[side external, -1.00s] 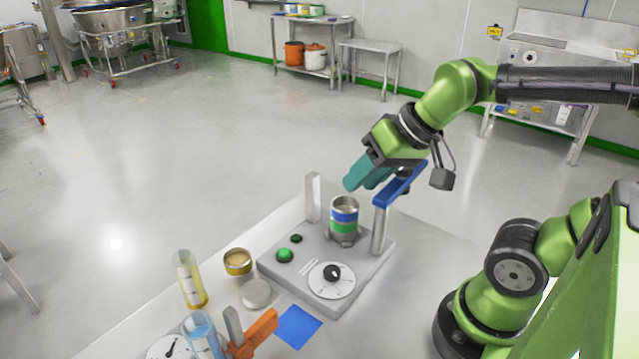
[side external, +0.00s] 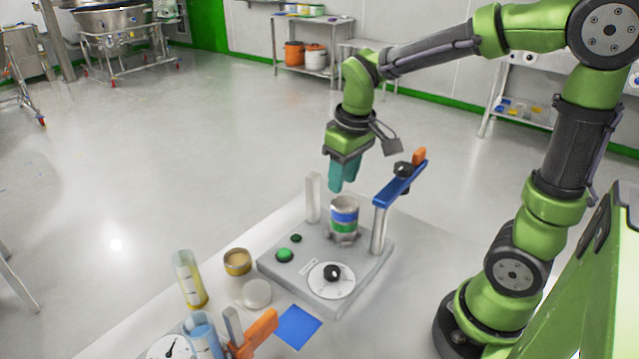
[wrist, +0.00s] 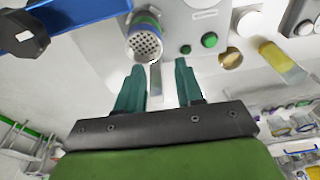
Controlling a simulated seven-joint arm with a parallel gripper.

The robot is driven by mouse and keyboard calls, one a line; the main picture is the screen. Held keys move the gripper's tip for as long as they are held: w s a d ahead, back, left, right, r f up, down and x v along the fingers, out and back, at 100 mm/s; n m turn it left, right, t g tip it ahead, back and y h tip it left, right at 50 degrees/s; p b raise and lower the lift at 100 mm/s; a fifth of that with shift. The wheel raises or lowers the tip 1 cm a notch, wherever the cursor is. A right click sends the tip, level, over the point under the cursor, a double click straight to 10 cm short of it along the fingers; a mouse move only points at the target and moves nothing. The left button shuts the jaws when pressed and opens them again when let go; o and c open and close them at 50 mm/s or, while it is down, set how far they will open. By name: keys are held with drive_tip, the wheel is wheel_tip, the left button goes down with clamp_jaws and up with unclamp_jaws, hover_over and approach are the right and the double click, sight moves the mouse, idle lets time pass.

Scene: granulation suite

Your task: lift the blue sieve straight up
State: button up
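The blue sieve (side external: 344,215) is the blue-banded ring at the top of a short stack on a grey base unit. A green-banded ring (side external: 343,227) sits directly under it. In the wrist view the blue sieve (wrist: 153,20) shows at the upper middle, with perforated mesh (wrist: 145,44) in its open end. My gripper (side external: 342,188) points down with teal fingers just above and apart from the stack. In the wrist view my gripper (wrist: 159,65) is open, with nothing between its fingers.
A blue clamp arm (side external: 398,187) with an orange end sits on a post right of the stack, swung away from over it. A bare grey post (side external: 314,198) stands on the left.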

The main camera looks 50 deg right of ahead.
sight(336, 218)
drive_tip(key=f, duration=0.8)
drive_tip(key=shift+w+d, duration=0.15)
drive_tip(key=shift+w, duration=0.25)
clamp_jaws()
